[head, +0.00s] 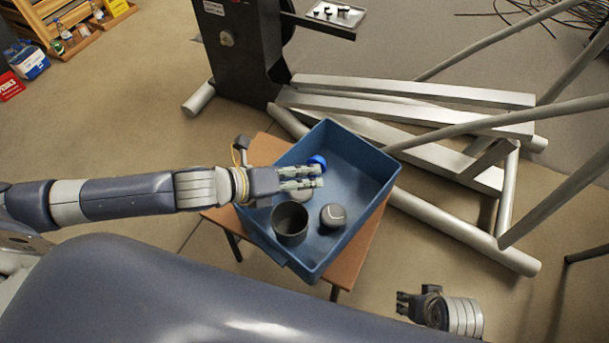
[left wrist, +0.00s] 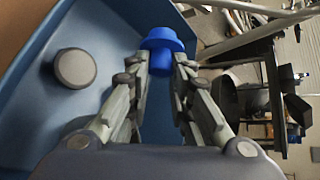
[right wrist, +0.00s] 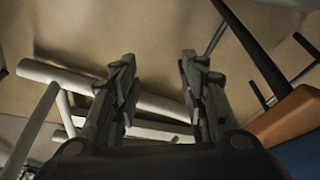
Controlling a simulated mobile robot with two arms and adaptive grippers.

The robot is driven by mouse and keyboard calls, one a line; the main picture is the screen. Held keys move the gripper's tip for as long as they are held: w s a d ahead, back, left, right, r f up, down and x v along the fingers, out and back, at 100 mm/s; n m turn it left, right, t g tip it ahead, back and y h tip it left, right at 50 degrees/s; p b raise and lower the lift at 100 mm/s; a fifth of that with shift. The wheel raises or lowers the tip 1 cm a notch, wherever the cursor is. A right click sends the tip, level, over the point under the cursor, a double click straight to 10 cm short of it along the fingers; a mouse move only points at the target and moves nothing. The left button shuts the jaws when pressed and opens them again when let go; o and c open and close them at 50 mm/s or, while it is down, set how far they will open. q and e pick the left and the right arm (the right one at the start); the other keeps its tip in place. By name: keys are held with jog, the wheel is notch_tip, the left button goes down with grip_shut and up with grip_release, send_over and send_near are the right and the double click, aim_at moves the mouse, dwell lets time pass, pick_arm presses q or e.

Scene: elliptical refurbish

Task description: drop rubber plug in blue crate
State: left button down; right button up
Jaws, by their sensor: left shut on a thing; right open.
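A blue rubber plug (head: 317,160) is between the fingertips of my left gripper (head: 303,178). The plug (left wrist: 163,44) also shows at the fingertips in the left wrist view, with its wide rim outward. The left gripper is shut on it and is over the blue crate (head: 362,166). The crate's floor and wall also show in the left wrist view (left wrist: 35,100). My right gripper (head: 402,302) is open and empty at the lower right of the head view, away from the crate. Its two fingers stand apart in the right wrist view (right wrist: 158,65).
In the crate are a dark grey cup (head: 290,222), a grey ball-like object (head: 333,216) and a round grey piece (left wrist: 75,68) partly under my left gripper. The crate stands on a small wooden table (head: 262,152). The elliptical machine's metal frame (head: 430,115) lies close behind and right.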

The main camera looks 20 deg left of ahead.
pick_arm(q)
notch_tip(320, 180, down, 4)
jog(key=b, duration=0.4)
jog(key=shift+r, duration=0.15)
pick_arm(e)
jog(key=v, duration=0.6)
jog(key=shift+w+r+t, duration=0.3)
jog(key=shift+r+t, duration=0.1)
jog(key=shift+r, duration=0.05)
pick_arm(q)
jog(key=c, duration=1.3)
grip_release()
jog(key=shift+c, duration=0.2)
jog(key=shift+a, duration=0.1)
jog(key=v, duration=0.6)
jog(key=shift+s+a, duration=0.1)
jog(key=shift+s+a+r, duration=0.3)
jog(key=shift+s+r, duration=0.1)
